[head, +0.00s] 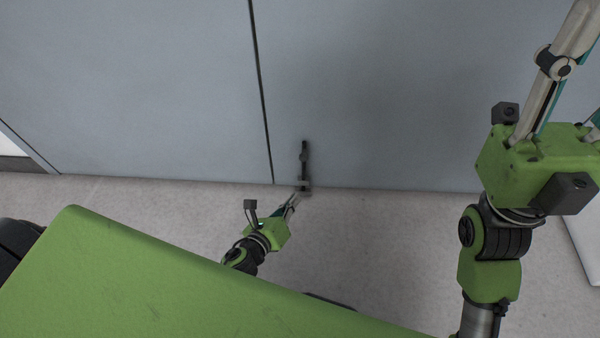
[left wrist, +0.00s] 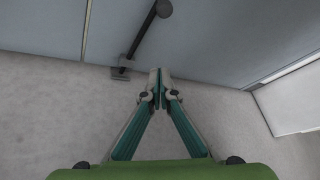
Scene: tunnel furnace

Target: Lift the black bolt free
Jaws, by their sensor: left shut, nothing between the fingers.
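The black bolt (head: 304,156) is a dark upright rod low on the grey panel, right of the panel seam. In the left wrist view the bolt (left wrist: 146,34) has a round knob at its upper end, and its lower end meets a small bracket (left wrist: 120,73). My left gripper (head: 301,191) is at the bolt's lower end in the head view. In the left wrist view its fingertips (left wrist: 160,76) are together and empty, to the right of the bolt and bracket. My right gripper (head: 545,95) is raised at the right, its fingertips cut off by the frame.
Grey panels (head: 380,90) stand along the back, split by a dark seam (head: 262,90). Pale floor (head: 370,240) in front of them is clear. In the left wrist view a white-framed opening (left wrist: 295,98) is at the right.

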